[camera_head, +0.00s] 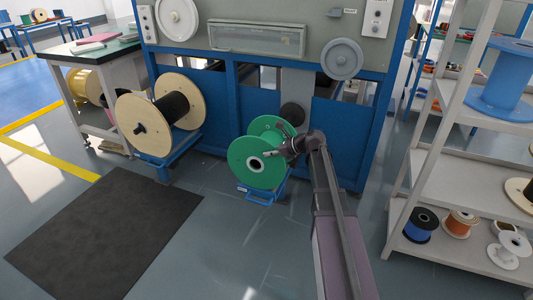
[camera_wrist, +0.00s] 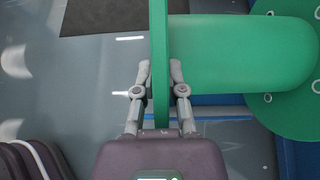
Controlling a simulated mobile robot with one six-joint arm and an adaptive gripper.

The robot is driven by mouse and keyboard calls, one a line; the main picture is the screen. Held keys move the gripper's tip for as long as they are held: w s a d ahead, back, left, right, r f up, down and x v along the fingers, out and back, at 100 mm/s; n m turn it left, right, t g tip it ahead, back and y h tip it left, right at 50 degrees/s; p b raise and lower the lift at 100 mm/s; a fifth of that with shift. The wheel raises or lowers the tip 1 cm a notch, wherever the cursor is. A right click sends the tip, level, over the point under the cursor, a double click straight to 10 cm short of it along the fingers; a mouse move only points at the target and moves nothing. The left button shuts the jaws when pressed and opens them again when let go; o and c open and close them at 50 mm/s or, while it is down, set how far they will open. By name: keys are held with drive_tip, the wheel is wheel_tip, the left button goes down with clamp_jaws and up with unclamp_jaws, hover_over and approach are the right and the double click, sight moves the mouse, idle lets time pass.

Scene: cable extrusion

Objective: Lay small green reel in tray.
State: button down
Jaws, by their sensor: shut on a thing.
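The green reel (camera_head: 255,163) is in front of the blue machine, its axis roughly level and its near flange facing me. My gripper (camera_head: 284,149) reaches it from the right. In the wrist view, my gripper (camera_wrist: 160,75) has one finger on each side of a flange of the green reel (camera_wrist: 230,52), shut on the flange's rim. The reel's hub and other flange lie to the right there. A blue tray-like stand (camera_head: 265,198) shows low under the reel. The reel hides most of it, and I cannot tell whether the reel rests on it.
A large wooden reel of black cable (camera_head: 160,120) stands left on a blue stand. The blue machine (camera_head: 340,130) closes off the back. A grey shelf (camera_head: 437,165) with several reels stands right. A dark mat (camera_head: 105,235) lies front left; the floor around it is clear.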

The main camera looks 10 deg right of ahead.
sight(270, 143)
drive_tip(key=shift+f+b, duration=0.3)
drive_tip(key=shift+f, duration=0.3)
drive_tip(key=shift+f+b, duration=0.3)
idle(0.5)
drive_tip(key=c, duration=0.6)
unclamp_jaws()
drive_tip(key=shift+w+f, duration=0.1)
drive_tip(key=shift+c, duration=0.2)
wheel_tip(270, 143, up, 9)
drive_tip(key=p, duration=0.9)
drive_tip(key=shift+r+p, duration=0.6)
